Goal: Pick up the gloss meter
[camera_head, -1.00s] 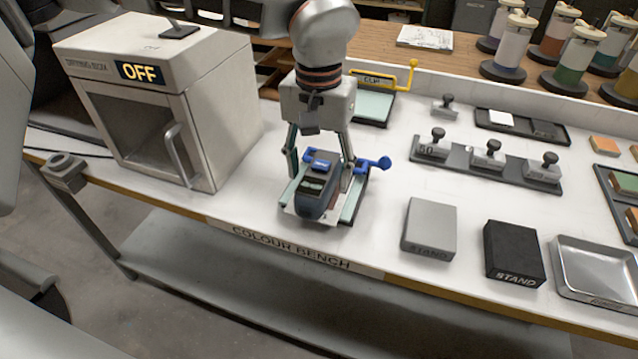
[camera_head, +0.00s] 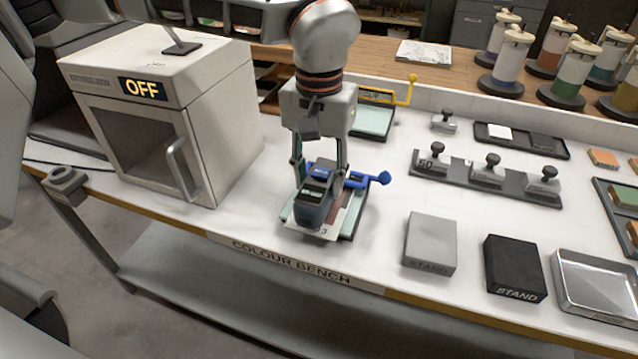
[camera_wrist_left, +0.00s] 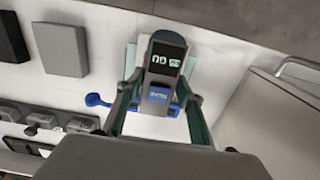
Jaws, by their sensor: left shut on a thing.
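The gloss meter (camera_head: 317,205) is a dark grey block with a small display and a blue label. It sits over a light panel in a holder (camera_head: 349,222) with a blue lever (camera_head: 383,178), near the bench's front edge. My left gripper (camera_head: 320,178) comes down from above and is shut on the gloss meter, one finger on each side. The left wrist view shows the meter (camera_wrist_left: 166,62) between the fingers (camera_wrist_left: 158,92), its display lit. I cannot tell whether any gap exists under the meter. My right gripper is not in view.
A drying box (camera_head: 165,120) marked OFF stands to the left. A similar holder with a yellow lever (camera_head: 412,88) lies behind. Grey (camera_head: 431,243) and black (camera_head: 514,268) stands and a metal tray (camera_head: 597,285) are to the right. Knobbed weights (camera_head: 487,175) sit behind them.

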